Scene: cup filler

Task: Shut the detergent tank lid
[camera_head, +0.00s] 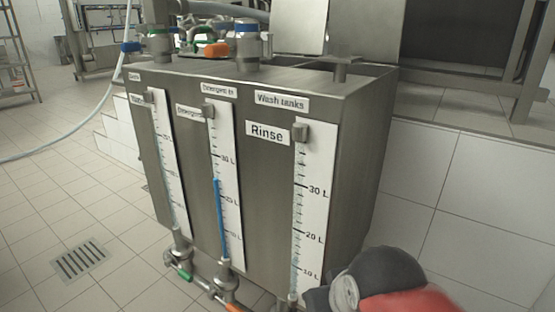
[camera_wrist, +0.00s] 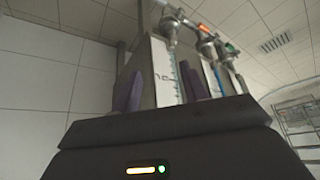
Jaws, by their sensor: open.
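The steel wash tank unit (camera_head: 262,139) stands in the middle of the head view, with labelled gauges on its front. The middle gauge is the detergent one (camera_head: 225,185), with a blue column up to between 20 and 30 L. An upright steel panel (camera_head: 301,26) rises behind the top. It looks like a raised lid, but I cannot tell surely whether it is the detergent tank's. My gripper (camera_wrist: 164,85) is open and empty in the wrist view, its two dark purple fingers apart. The tank front with its gauges shows upside down beyond them.
A second upright panel (camera_head: 364,32) stands to the right, behind a dark opening in the top. Valves and a hose (camera_head: 247,45) crowd the back left. Taps (camera_head: 182,268) hang below the front. A white tiled ledge (camera_head: 470,190) flanks the right.

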